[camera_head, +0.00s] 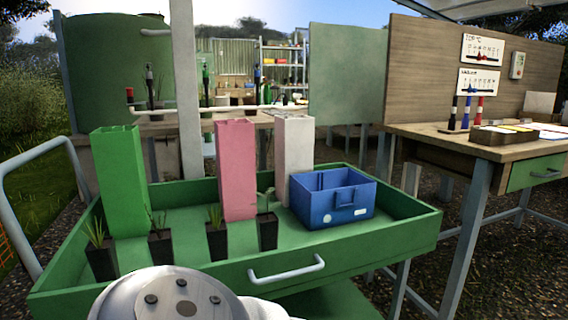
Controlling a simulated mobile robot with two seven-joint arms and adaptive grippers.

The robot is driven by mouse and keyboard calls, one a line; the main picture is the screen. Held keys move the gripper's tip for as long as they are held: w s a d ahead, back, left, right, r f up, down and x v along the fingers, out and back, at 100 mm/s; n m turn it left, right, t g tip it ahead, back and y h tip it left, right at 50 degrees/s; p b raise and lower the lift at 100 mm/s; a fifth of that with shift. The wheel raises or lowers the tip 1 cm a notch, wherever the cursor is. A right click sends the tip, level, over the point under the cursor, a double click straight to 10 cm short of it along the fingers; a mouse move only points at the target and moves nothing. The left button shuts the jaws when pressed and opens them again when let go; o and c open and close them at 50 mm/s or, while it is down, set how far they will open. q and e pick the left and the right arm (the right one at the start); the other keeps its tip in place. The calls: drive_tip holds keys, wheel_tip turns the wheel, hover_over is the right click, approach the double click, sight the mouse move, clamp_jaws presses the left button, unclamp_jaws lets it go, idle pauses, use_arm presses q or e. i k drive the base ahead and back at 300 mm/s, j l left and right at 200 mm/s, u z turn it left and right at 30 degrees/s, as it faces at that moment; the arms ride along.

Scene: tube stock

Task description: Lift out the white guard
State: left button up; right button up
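The white guard (297,148) is a tall, square, upright tube in the green tray (408,236), towards its back. It stands behind the blue bin (314,206), which hides its lower right part. A pink guard (236,172) stands to its left, a little apart. A green guard (122,182) stands farther left. A white rounded part of my own arm shows at the bottom edge. Neither gripper is in view.
Several small black pots with seedlings, one of them here (216,240), stand along the tray's front. A grey handle (287,271) is on its front wall. A wooden bench (495,148) with marker pens and trays stands at right. A pale post (186,90) rises behind the tray.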

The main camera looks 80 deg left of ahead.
sight(293, 134)
drive_tip(key=u, duration=2.4)
drive_tip(key=l, duration=0.4)
drive_tip(key=i+l+z, duration=0.15)
drive_tip(key=l, duration=0.65)
